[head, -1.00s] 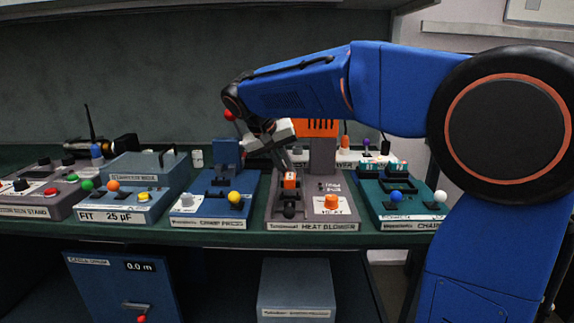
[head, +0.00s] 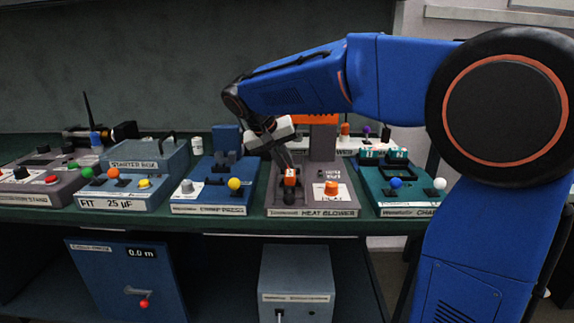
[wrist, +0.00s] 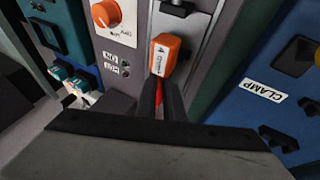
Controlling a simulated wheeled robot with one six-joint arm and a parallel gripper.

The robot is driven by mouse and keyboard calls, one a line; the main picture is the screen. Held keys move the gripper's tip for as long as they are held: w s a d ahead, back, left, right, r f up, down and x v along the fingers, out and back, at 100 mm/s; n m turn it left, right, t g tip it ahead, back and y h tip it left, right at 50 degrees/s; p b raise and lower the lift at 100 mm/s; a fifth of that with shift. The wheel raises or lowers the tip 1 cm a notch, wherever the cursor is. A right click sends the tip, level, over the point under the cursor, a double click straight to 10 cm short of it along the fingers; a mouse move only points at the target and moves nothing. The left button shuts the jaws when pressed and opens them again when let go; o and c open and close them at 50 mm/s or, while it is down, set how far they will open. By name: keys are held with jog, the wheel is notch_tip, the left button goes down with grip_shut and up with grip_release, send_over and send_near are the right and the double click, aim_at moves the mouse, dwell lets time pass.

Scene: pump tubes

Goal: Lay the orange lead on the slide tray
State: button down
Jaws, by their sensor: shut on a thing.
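My gripper (head: 288,168) is over the left part of the heat blower (head: 312,212). Its dark fingers (wrist: 162,100) are shut, with a thin red strip showing between them. An orange block with a white printed label (wrist: 165,56), which looks like the end of the orange lead, is at the fingertips; it also shows in the head view (head: 290,177). A pale grey channel (wrist: 165,22) with a dark clip runs along the blower beyond the block; this may be the slide tray. I cannot tell whether the block touches it.
An orange knob (head: 331,188) stands right of my gripper on the blower. The blue clamp press (head: 212,208) is to the left, the teal charger-like unit (head: 405,210) to the right. The starter box (head: 125,202) is farther left. An orange upright part rises behind.

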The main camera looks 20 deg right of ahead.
jog(key=c, duration=1.8)
grip_release()
jog(key=v, duration=1.7)
jog(key=s+d+f+n+y, duration=0.1)
jog(key=s+d+f+y, duration=0.1)
jog(key=s+d+f, duration=0.4)
jog(key=s+d+f+n+y, duration=0.1)
jog(key=s+d+f, duration=0.45)
jog(key=s, duration=0.35)
jog(key=s+d+f+t+y, duration=0.2)
jog(key=s+d+f, duration=0.1)
jog(key=s+f, duration=1.1)
jog(key=shift+s+f+n, duration=0.2)
jog(key=shift+f+n, duration=0.2)
jog(key=shift+f, duration=0.55)
